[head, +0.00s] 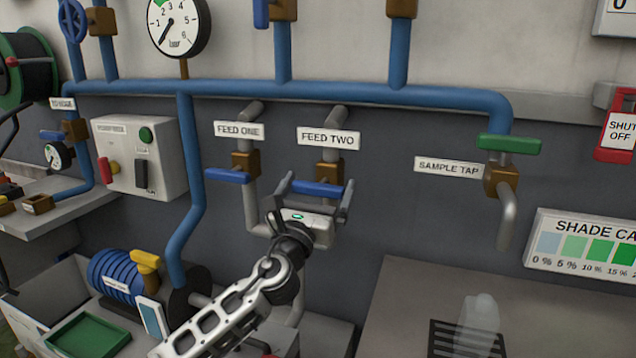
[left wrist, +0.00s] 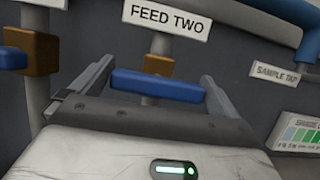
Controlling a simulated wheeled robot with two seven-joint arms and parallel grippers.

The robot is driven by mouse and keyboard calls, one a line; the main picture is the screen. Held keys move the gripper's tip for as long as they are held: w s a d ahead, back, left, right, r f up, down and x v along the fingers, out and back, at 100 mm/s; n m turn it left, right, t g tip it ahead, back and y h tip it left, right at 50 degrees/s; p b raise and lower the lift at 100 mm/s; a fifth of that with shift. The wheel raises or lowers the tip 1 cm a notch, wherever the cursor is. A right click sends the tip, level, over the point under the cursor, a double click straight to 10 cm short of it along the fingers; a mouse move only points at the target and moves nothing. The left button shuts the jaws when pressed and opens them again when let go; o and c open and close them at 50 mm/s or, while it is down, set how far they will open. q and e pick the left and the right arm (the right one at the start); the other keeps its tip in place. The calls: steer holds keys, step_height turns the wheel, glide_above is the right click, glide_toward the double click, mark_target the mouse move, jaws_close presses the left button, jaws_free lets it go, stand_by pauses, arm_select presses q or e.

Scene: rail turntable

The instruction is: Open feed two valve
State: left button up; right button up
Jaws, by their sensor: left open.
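The feed two valve has a blue lever handle (head: 316,188) lying crosswise on a brown body (head: 329,170), under the FEED TWO label (head: 328,138). My left gripper (head: 315,187) is open in front of it, one finger toward each end of the handle. In the left wrist view the blue handle (left wrist: 158,86) shows between the two open fingers, with the FEED TWO label (left wrist: 172,17) above. I cannot tell whether the fingers touch the handle. My right gripper is not in view.
The feed one valve (head: 229,176), with a similar crosswise blue handle, is close on the left. The sample tap (head: 509,144) with a green handle is on the right. A blue pipe (head: 345,92) runs above. A grey bench (head: 400,300) is at lower right.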

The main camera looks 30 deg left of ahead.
arm_select(q)
steer(key=shift+w, duration=0.2)
steer(key=c, duration=0.6)
